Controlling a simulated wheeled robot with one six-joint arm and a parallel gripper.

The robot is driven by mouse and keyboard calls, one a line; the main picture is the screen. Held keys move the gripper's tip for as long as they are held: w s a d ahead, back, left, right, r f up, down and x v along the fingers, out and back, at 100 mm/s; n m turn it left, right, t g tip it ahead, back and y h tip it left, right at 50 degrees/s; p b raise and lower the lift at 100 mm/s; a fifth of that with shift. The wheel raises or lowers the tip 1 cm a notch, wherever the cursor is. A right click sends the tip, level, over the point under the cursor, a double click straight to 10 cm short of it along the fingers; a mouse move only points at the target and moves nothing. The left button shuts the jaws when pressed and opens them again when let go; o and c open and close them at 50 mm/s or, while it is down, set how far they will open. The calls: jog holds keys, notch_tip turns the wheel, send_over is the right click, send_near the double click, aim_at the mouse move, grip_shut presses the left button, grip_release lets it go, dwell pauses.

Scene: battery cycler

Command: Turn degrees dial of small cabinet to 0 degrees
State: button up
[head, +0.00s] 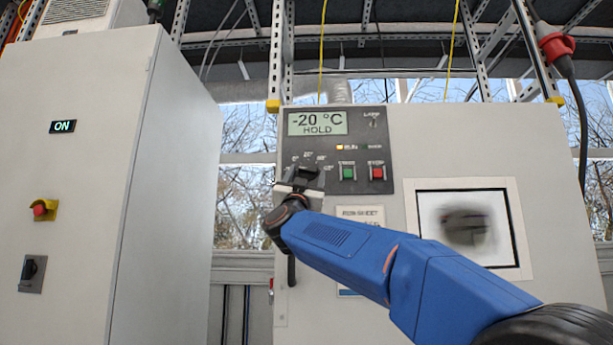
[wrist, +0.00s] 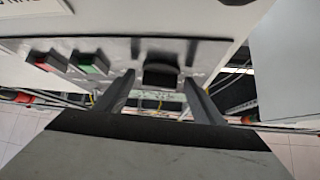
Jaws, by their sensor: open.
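The small cabinet (head: 460,135) stands on the right in the head view, with a dark control panel (head: 380,120) at its upper left. Its display (head: 318,123) reads -20 °C HOLD. The degrees dial (head: 308,172) is on the lower left of this panel, partly hidden by my gripper (head: 300,181). In the wrist view the black dial knob (wrist: 161,73) lies between the two fingers of my open gripper (wrist: 160,88). The fingers stand on either side of it; I cannot tell whether they touch it. The dial's pointer direction is not clear.
A green button (head: 348,173) and a red button (head: 377,173) sit right of the dial. A window (head: 468,228) is lower right.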

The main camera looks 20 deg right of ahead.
jog(key=c, duration=0.9)
jog(key=shift+a+m+h, duration=0.1)
jog(key=shift+m+h, duration=0.3)
jog(key=m+g+h, duration=0.1)
jog(key=m+g, duration=0.1)
jog(key=m+g+h, duration=0.2)
jog(key=m, duration=0.1)
jog(key=m+g+h, duration=0.1)
jog(key=m+g, duration=0.1)
jog(key=m, duration=0.1)
jog(key=shift+w+a+r+h, duration=0.1)
jog(key=shift+w+a+h, duration=0.05)
jog(key=shift+a+h, duration=0.25)
jog(key=shift+a+r+m+g+h, duration=0.1)
jog(key=shift+m+g+h, duration=0.2)
jog(key=shift+m+g, duration=0.9)
jog(key=shift+r+m+g+h, duration=0.1)
jog(key=shift+m+g+h, duration=0.2)
jog(key=shift+m+g, duration=0.85)
jog(key=shift+m, duration=0.55)
jog(key=o, duration=0.9)
jog(key=shift+t, duration=0.25)
